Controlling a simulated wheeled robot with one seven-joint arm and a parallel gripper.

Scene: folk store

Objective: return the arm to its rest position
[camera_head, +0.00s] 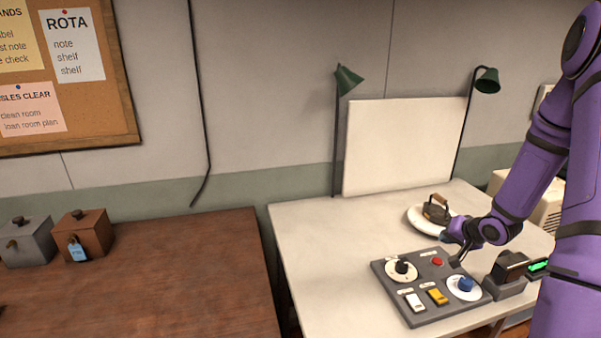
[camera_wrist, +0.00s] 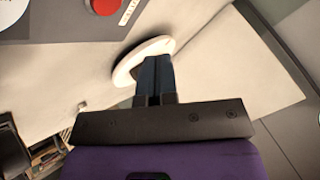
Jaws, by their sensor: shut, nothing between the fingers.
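My gripper (camera_head: 456,263) is at the end of my purple arm, above the back right part of a grey control panel on the white table. In the wrist view its two dark fingers (camera_wrist: 157,68) are together with nothing between them. The arm is stretched out over the right side of the table. The panel (camera_head: 410,318) carries a red button (camera_head: 437,262), a black knob (camera_head: 401,267), a blue knob (camera_head: 466,284), a white switch (camera_head: 414,302) and a yellow switch (camera_head: 438,296). I cannot tell whether the fingers touch the panel.
A flat iron (camera_head: 437,209) stands on a round white plate (camera_head: 416,222) behind the panel. A black device (camera_head: 508,268) with a green display is to the right. Two green lamps (camera_head: 348,79) flank a white board (camera_head: 400,145). The brown table (camera_head: 150,280) is mostly clear.

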